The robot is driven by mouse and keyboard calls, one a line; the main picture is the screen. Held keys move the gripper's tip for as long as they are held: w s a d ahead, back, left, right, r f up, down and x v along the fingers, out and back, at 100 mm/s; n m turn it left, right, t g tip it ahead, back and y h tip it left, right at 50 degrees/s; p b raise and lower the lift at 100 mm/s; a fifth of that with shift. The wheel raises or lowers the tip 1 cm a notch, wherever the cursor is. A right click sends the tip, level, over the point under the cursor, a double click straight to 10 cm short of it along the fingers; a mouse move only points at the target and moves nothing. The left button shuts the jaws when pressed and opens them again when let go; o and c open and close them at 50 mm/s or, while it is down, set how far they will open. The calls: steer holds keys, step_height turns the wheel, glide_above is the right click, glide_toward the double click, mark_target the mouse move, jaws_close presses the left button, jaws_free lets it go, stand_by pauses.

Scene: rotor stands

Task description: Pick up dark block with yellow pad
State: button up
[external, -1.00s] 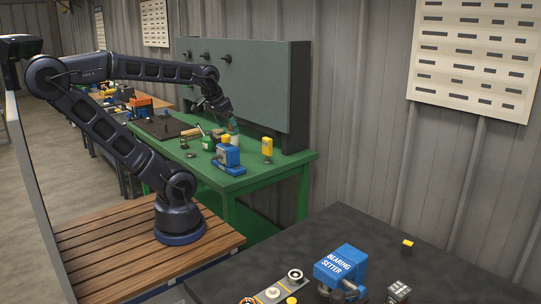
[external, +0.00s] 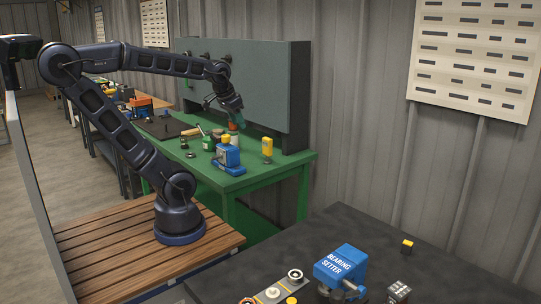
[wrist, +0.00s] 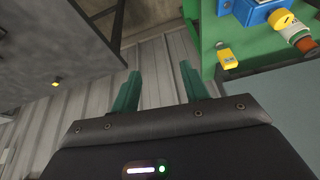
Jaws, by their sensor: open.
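The dark block with a yellow pad on top (external: 407,247) sits on the near dark table, behind and right of the blue bearing setter. In the wrist view, a small yellow spot (wrist: 56,83) at the left, by the dark tabletop, appears to be this block. My gripper (external: 237,118) is far from it, above the back of the green bench. In the wrist view my gripper (wrist: 160,82) shows two green fingers spread apart with nothing between them.
The blue bearing setter (external: 340,264) and a plate with round parts (external: 274,291) stand on the near table. The green bench (external: 240,183) holds a blue machine (external: 228,157) and a yellow-topped piece (external: 267,146).

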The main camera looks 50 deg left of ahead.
steer(key=w+d+m, duration=0.4)
steer(key=w+d, duration=0.7)
steer(key=w, duration=0.2)
steer(key=m+g+h, duration=0.4)
steer(key=m, duration=0.7)
glide_above(407, 242)
steer(key=s+a, duration=0.2)
steer(key=a, duration=0.2)
step_height(407, 242, down, 25)
steer(key=x, duration=0.4)
steer(key=shift+w+d, duration=0.35)
steer(key=shift+h, duration=0.3)
steer(key=shift+w+x, duration=0.2)
steer(key=shift+x, duration=1.25)
steer(key=shift+w+x, duration=0.2)
steer(key=shift+x, duration=1.25)
jaws_close()
